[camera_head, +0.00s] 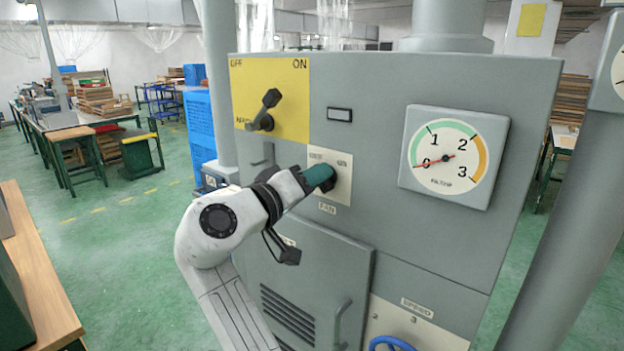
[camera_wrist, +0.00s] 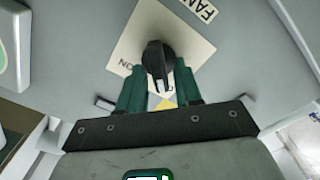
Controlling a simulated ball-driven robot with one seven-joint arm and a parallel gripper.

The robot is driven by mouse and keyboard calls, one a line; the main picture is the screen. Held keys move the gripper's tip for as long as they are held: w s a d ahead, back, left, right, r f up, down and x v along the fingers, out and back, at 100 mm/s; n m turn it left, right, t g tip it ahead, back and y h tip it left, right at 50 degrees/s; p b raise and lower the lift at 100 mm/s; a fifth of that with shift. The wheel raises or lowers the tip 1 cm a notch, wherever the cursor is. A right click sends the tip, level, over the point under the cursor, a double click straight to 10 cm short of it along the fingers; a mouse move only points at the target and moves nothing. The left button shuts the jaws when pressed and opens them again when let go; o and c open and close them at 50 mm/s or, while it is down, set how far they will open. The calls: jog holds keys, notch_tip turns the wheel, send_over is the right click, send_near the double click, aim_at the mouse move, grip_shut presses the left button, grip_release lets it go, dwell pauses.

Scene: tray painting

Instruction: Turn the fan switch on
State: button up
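The fan switch is a black rotary knob (camera_wrist: 157,58) on a pale square plate (camera_head: 344,164), which carries ON and partly hidden lettering, with a FAN label (camera_head: 327,208) below it. In the wrist view the picture is turned over, with FAN at the top and ON at left. The knob's ridge points down in that view, between my fingers and away from ON. My gripper (camera_wrist: 159,68) has two green fingers, apart, one on either side of the knob, with small gaps beside the ridge. In the head view my gripper (camera_head: 320,178) hides most of the knob.
A larger OFF/ON lever (camera_head: 266,108) is on a yellow plate above left. A filter gauge (camera_head: 457,158) is at right with its needle near 0. A blue handle (camera_head: 392,344) shows below. A cabinet door handle (camera_head: 341,322) juts out beneath my arm.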

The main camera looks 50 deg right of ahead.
grip_shut()
